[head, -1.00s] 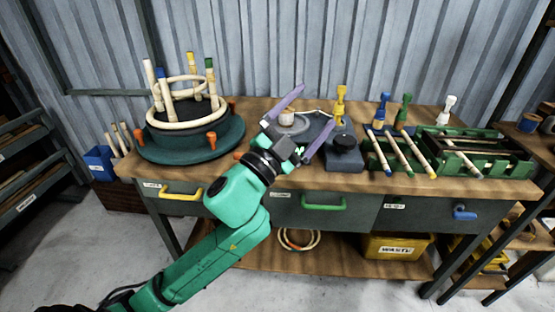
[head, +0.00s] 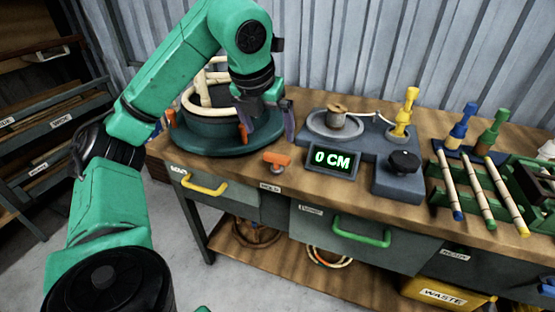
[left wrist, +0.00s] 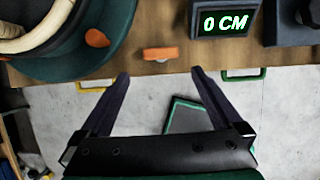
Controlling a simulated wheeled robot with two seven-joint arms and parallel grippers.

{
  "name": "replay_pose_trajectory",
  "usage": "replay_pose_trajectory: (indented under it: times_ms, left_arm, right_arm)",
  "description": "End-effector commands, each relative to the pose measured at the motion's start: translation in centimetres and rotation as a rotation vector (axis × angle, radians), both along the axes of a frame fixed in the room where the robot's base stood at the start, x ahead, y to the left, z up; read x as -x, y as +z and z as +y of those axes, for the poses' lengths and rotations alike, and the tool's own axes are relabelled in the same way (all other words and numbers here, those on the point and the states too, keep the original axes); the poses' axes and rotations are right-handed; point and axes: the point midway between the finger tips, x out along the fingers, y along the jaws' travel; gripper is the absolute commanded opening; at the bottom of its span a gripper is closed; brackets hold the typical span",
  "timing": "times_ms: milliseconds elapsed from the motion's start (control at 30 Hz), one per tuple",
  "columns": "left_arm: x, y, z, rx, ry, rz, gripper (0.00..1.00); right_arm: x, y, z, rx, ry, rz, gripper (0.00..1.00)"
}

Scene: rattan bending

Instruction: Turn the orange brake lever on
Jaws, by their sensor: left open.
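The orange brake lever (head: 276,158) is a short orange bar on a small base at the front edge of the workbench, left of the display. It lies crosswise in the left wrist view (left wrist: 160,54). My left gripper (head: 266,132) is open and empty, pointing down above the bench between the dark green turntable and the display. In the left wrist view its two purple fingers (left wrist: 160,74) are spread, with the lever visible between and beyond their tips, apart from them. My right gripper is not in view.
The turntable (head: 188,139) with a rattan frame and orange clamps (head: 243,133) stands left of the lever. The display (head: 332,160) reading 0 CM and a black knob (head: 404,161) are to the right. Yellow (head: 205,187) and green (head: 361,236) drawer handles stick out below the bench edge.

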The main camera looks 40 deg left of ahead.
Motion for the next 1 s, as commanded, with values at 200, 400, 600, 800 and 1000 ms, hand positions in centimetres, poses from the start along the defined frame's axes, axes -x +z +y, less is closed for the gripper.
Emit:
replay_pose_trajectory:
  times_ms: [200,400,600,800,1000]
  left_arm:
    - [-2.1,-5.7,0.8,0.0,-0.001,0.003,1.0]
    - [-3.4,-8.8,1.2,-0.001,-0.003,0.0,1.0]
    - [-3.7,-9.2,1.2,0.0,-0.004,-0.002,1.0]
    - [-3.7,-9.2,1.2,0.0,-0.004,-0.002,0.66]
    - [-3.7,-9.2,1.2,0.0,-0.006,-0.002,0.32]
  right_arm:
    - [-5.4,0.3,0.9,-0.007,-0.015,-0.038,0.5]
    - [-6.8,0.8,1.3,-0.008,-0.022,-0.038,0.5]
    - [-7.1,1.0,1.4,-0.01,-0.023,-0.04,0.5]
    - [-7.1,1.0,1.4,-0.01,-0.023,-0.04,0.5]
    - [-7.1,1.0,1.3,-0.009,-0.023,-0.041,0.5]
